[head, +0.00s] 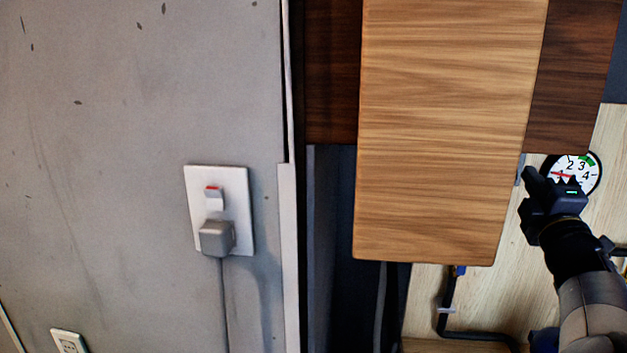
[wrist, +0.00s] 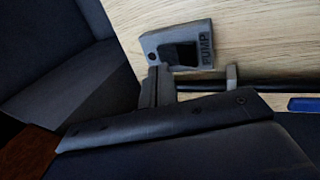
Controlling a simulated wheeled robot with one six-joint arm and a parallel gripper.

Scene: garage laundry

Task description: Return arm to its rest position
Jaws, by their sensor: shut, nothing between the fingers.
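My gripper (head: 552,180) is at the right side of the head view, on the end of my dark arm, which reaches up from the lower right. It is shut and empty. It overlaps the lower left of a round dial gauge (head: 589,170) in the picture; whether it touches the gauge I cannot tell. In the wrist view a grey box marked PUMP (wrist: 205,58) with a black switch (wrist: 180,55) sits on a pale wood panel (wrist: 255,30). Dark parts fill the lower part of that view.
A wooden board (head: 445,130) hangs left of my gripper. Black piping (head: 470,335) runs below it. A grey wall (head: 120,110) on the left carries a socket plate (head: 242,188) with a red-marked switch (head: 214,198) and a plugged-in grey plug (head: 216,238).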

